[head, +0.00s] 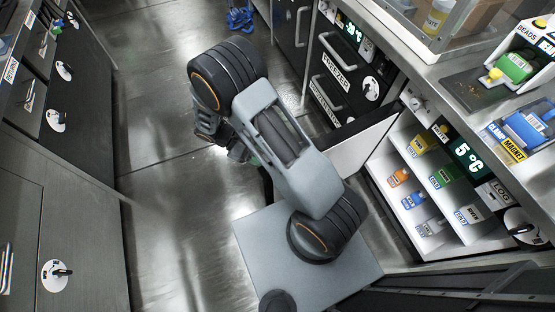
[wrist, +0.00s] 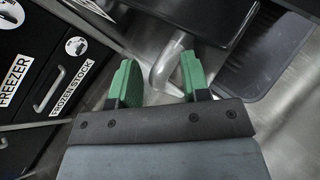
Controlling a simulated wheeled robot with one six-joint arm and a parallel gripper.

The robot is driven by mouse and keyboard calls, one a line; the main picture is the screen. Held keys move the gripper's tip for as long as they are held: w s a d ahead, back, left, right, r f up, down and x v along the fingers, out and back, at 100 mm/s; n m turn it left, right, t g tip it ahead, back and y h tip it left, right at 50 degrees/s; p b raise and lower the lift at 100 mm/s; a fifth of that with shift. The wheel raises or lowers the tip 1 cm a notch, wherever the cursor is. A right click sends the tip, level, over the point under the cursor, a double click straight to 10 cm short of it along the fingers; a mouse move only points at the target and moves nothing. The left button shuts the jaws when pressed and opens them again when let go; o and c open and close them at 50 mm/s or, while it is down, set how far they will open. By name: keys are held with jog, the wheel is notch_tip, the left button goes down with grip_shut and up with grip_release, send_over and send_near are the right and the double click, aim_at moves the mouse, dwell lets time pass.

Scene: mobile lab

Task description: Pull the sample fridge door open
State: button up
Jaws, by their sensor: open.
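The sample fridge (head: 440,225) stands at the right in the head view, its lit shelves of bottles exposed. Its door (head: 365,142) stands swung well out, white inner face showing, partly hidden behind my arm. In the wrist view, the door's dark outer face (wrist: 190,18) is at the top, with a curved metal handle (wrist: 168,62) on it. My gripper (wrist: 158,82) is open, its green fingers on either side of the handle. I cannot tell whether they touch it. In the head view my arm hides most of the gripper.
Freezer drawers (head: 335,75) with handles are beyond the door; they also show at left in the wrist view (wrist: 35,75). A countertop (head: 470,90) with lab items is above the fridge. Dark cabinets (head: 60,180) line the left. Open metal floor (head: 165,200) lies between.

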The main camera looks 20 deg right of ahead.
jog(key=w+d+b, duration=0.1)
jog(key=w+b, duration=0.2)
jog(key=w, duration=1.2)
jog(key=shift+d, duration=0.4)
dwell(0.4)
jog(key=shift+r, duration=0.2)
dwell(0.7)
